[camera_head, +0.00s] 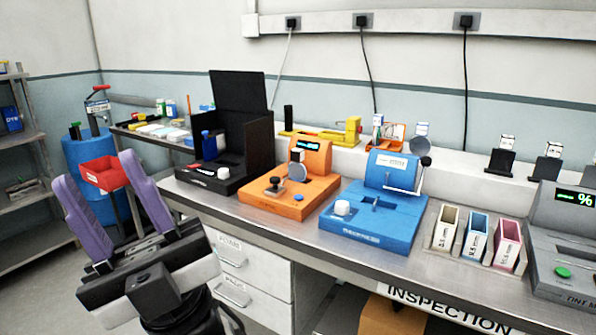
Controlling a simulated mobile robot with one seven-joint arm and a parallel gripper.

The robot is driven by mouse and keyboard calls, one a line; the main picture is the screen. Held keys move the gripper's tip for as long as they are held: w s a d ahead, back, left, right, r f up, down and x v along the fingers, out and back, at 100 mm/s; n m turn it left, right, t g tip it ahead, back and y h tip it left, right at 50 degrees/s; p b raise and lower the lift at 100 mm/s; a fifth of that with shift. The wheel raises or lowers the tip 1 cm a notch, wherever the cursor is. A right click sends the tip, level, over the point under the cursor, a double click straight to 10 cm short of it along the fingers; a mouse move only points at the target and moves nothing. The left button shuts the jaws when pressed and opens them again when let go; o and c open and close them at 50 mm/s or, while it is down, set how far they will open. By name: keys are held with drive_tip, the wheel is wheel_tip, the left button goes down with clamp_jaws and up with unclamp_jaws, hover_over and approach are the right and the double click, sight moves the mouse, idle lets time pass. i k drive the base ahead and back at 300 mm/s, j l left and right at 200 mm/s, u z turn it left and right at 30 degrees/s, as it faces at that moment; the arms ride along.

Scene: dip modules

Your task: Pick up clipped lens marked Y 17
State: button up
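Small clips with white tags stand in black holders on the raised ledge at the right: one clip (507,143), another clip (553,149), and one partly cut off at the right edge. Another small clip (421,129) stands behind the blue machine, and one more (378,121) is near the orange stand. The tags are too small to read, so I cannot tell which is marked Y 17. My gripper (100,176), with two purple fingers, is at the lower left in front of the bench. Its fingers are wide apart with nothing visibly held, far from the clips.
The steel bench (310,232) carries a black box (247,130), an orange machine (290,190), a blue machine (385,205), several coloured slots (476,236) and a grey meter (562,240). A red tray (104,173) and blue drum (88,150) stand behind my gripper.

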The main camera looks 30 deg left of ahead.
sight(297, 173)
drive_tip(key=i+u, duration=0.95)
drive_tip(key=i, duration=0.2)
drive_tip(key=i+l+u, duration=0.15)
drive_tip(key=i, duration=0.25)
